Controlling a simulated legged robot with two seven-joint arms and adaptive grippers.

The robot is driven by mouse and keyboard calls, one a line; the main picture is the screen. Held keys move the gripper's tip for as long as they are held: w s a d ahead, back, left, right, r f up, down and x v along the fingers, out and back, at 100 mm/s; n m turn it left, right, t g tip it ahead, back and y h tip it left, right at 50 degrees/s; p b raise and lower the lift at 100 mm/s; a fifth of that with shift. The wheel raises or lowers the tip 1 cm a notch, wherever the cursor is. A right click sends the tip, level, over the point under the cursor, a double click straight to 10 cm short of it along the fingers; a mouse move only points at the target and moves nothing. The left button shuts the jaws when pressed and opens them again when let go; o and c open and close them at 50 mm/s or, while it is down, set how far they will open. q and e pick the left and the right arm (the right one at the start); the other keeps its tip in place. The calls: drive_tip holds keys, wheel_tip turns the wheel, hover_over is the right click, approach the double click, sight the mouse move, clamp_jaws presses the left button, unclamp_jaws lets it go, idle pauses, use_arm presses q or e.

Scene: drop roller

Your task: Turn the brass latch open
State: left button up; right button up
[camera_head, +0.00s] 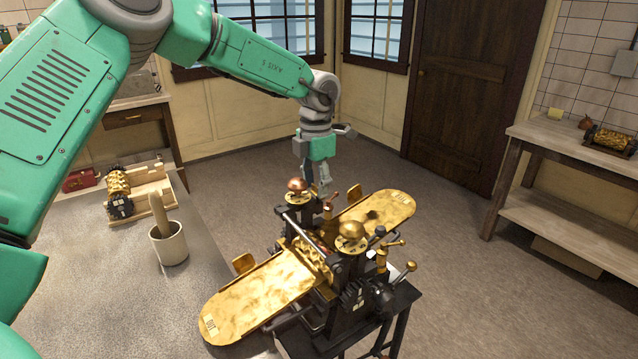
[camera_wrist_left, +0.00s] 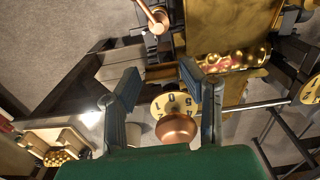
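The drop-roller machine (camera_head: 345,285) is black with brass plates and stands on a dark stand. A brass lever latch (camera_head: 389,249) with a knobbed handle sits on its right side, beside the brass knob (camera_head: 352,230). A copper latch (camera_head: 328,207) sits on the far side; it also shows at the top of the wrist view (camera_wrist_left: 157,20). My left gripper (camera_head: 319,186) hangs fingers-down above the far side, near the copper latch and copper knob (camera_head: 297,185), apart from the brass latch. In the wrist view its fingers (camera_wrist_left: 160,72) are spread with nothing held.
The grey table (camera_head: 185,290) at left holds a mortar with pestle (camera_head: 168,243), a roller in a wooden rack (camera_head: 118,186) and a red object (camera_head: 79,180). A wooden bench (camera_head: 560,140) stands at right. The brass OUT plate (camera_head: 255,297) reaches over the table.

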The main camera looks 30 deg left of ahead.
sight(314, 185)
use_arm(q)
drive_tip(key=shift+a, duration=0.15)
drive_tip(key=shift+r, duration=0.5)
wheel_tip(314, 185, up, 11)
drive_tip(key=shift+f, duration=0.15)
idle(0.4)
